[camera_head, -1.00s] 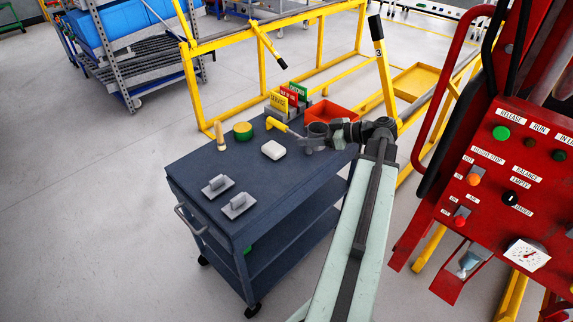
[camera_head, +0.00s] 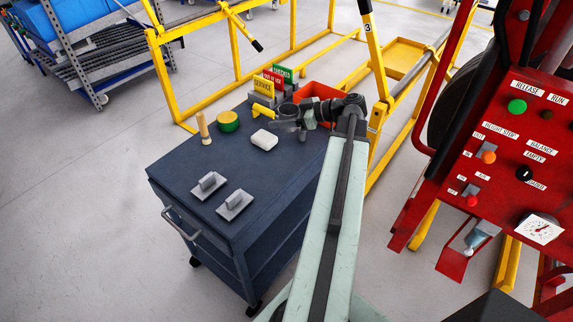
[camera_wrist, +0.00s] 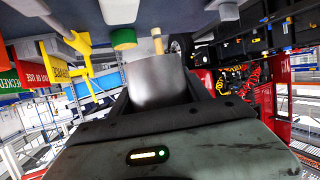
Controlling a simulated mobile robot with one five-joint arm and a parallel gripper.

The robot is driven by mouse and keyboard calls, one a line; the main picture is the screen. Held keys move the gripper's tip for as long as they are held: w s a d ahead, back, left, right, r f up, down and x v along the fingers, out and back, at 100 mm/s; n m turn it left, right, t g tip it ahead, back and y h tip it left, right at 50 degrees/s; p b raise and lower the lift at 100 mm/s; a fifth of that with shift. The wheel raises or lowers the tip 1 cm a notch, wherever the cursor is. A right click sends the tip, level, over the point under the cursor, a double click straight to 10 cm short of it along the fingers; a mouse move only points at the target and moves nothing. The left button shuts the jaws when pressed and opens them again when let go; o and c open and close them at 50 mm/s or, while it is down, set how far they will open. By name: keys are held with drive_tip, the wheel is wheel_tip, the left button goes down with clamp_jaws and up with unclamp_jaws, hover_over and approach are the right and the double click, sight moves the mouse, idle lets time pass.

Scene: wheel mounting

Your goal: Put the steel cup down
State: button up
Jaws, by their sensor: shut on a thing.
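The steel cup (camera_wrist: 155,82) is a plain grey metal cylinder between my gripper's jaws in the wrist view, where the cart appears upside down. In the head view the cup (camera_head: 288,110) shows small at the end of my arm, over the far right part of the dark blue cart (camera_head: 190,165). My gripper (camera_head: 286,120) is shut on the cup; its fingers also flank it in the wrist view (camera_wrist: 153,100). The cup appears to be held above the cart top; the exact gap below it cannot be told.
A yellow-handled tool (camera_head: 263,112), a white block (camera_head: 264,140), a green-and-yellow round item (camera_head: 228,121), a wooden-handled brush (camera_head: 204,128) and two grey plates with handles (camera_head: 208,185) stand on the cart. Upright signs (camera_head: 272,80) and a red tray (camera_head: 318,92) are behind.

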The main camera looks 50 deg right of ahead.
sight(281, 157)
drive_tip(key=shift+a+f+b, duration=0.15)
drive_tip(key=shift+f+b, duration=6.1)
drive_tip(key=shift+f, duration=1.15)
drive_tip(key=o, duration=1.4)
drive_tip(key=shift+r, duration=0.1)
drive_tip(key=shift+s, duration=0.1)
drive_tip(key=p+v, duration=0.4)
drive_tip(key=v, duration=0.7)
drive_tip(key=shift+s+r+p, duration=0.3)
